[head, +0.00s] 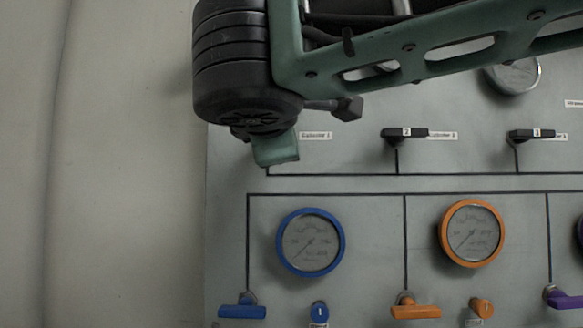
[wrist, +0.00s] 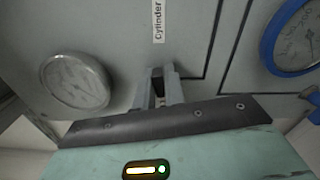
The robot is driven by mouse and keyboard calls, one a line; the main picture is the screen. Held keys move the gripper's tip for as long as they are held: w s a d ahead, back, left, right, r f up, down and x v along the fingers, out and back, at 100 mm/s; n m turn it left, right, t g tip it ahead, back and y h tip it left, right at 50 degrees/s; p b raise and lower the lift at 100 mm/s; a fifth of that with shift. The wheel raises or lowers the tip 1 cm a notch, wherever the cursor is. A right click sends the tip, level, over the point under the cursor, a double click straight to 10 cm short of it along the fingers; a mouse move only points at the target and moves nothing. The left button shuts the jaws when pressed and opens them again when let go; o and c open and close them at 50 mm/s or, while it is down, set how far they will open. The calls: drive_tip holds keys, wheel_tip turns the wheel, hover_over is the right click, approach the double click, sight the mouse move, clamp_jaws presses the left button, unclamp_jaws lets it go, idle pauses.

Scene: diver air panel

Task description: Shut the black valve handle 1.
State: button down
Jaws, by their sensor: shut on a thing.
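My gripper (wrist: 158,88) shows in the wrist view with its two grey fingers shut on the black valve handle 1 (wrist: 157,75). Only a small dark part of the handle shows between the fingers. A white label reading "Cylinder" (wrist: 158,20) is just beyond the fingertips. In the head view my arm and the green gripper body (head: 276,149) cover the handle, left of the "Cylinder 1" label (head: 316,136). How far the handle is turned cannot be told.
Black handle 2 (head: 405,134) and black handle 3 (head: 531,135) sit to the right, both lying sideways. Below are a blue gauge (head: 311,242), an orange gauge (head: 472,233), a blue handle (head: 242,311) and an orange handle (head: 415,312). Bare wall (head: 120,160) lies left of the panel.

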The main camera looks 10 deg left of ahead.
drive_tip(key=shift+f+m+b, duration=0.35)
drive_tip(key=shift+m+b, duration=0.85)
drive_tip(key=shift+b, duration=0.35)
drive_tip(key=c, duration=1.5)
unclamp_jaws()
drive_tip(key=shift+r, duration=0.1)
drive_tip(key=s, duration=1.1)
drive_tip(key=s+d+b, duration=0.1)
drive_tip(key=s, duration=0.5)
drive_tip(key=shift+s, duration=0.2)
